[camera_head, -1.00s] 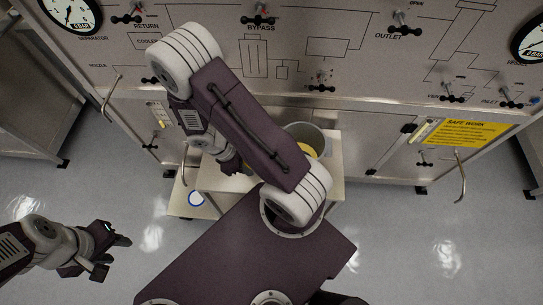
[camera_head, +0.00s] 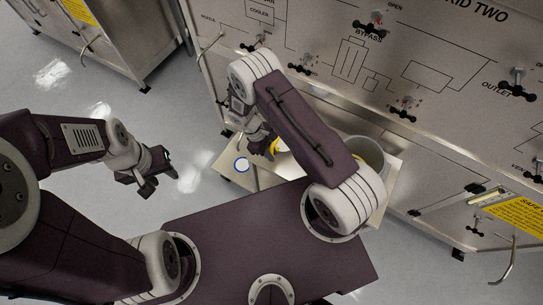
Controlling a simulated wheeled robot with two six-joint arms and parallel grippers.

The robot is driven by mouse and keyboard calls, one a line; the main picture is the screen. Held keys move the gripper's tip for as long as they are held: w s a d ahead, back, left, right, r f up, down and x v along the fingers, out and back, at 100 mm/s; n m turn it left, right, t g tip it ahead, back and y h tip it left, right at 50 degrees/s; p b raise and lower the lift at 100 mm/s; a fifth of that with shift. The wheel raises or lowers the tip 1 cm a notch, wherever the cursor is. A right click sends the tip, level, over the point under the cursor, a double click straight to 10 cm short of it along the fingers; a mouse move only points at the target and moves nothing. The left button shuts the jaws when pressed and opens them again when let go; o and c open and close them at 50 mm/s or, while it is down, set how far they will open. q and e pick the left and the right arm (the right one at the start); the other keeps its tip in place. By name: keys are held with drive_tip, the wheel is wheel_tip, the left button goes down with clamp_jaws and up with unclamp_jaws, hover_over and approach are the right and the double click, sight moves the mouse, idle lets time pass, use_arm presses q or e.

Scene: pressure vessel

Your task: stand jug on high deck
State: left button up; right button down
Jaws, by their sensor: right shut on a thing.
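A yellow thing (camera_head: 279,146), which looks like the jug, shows at the fingers of my right gripper (camera_head: 262,146). That gripper is shut on it, and my own arm link and fingers hide most of it. It is over the pale stand (camera_head: 225,160) in front of the panel. I cannot tell whether the jug touches a surface.
A grey round container (camera_head: 367,151) stands on the right part of the stand, partly behind my right arm. The steel panel (camera_head: 330,75) with several valve handles rises behind. A steel cabinet (camera_head: 125,40) is at the upper left. Floor between cabinet and stand is clear.

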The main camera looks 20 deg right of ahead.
drive_tip(key=shift+f, duration=0.35)
wheel_tip(320, 180, down, 3)
drive_tip(key=shift+r+p, duration=0.15)
drive_tip(key=shift+p, duration=0.55)
drive_tip(key=shift+f, duration=0.35)
drive_tip(key=shift+f+b, duration=0.2)
drive_tip(key=shift+b, duration=0.15)
drive_tip(key=c, duration=1.3)
unclamp_jaws()
drive_tip(key=shift+r, duration=0.1)
drive_tip(key=shift+c, duration=0.2)
